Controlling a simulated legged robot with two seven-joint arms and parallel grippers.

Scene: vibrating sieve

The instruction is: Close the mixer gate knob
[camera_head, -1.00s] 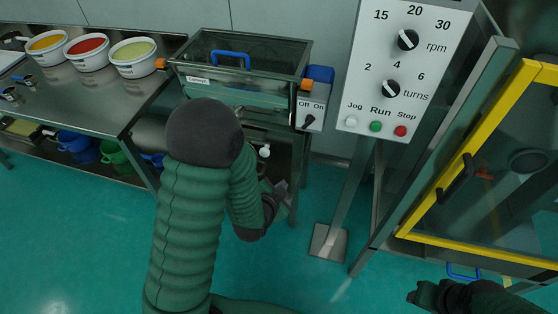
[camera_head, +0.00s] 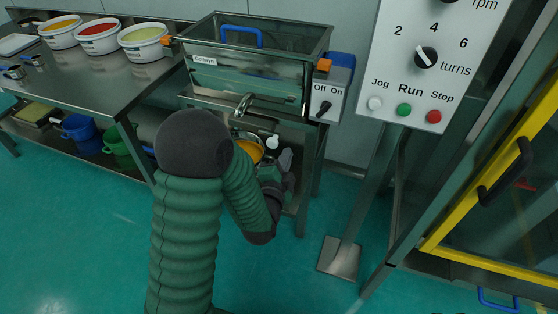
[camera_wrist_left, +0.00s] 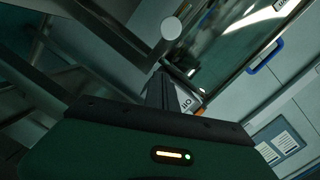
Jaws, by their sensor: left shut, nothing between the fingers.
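The mixer is a glass-sided steel trough (camera_head: 225,75) labelled on its front. A small white round knob (camera_head: 272,142) shows below it, just above my left gripper (camera_head: 286,162). I take this for the gate knob; in the left wrist view a white round end (camera_wrist_left: 171,28) shows beyond the fingers. My left gripper is shut and empty; its fingers (camera_wrist_left: 165,92) point towards the knob, apart from it in the wrist view. In the head view I cannot tell whether they touch. My left forearm hides part of the space under the mixer. My right gripper is out of view.
A curved metal bar (camera_head: 245,104) shows at the trough's front. A yellow-filled bowl (camera_head: 250,150) stands below. The switch box (camera_head: 324,100) is at the mixer's right, then the control panel (camera_head: 410,80) and a yellow-framed door (camera_head: 500,190). Tubs stand on the left table.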

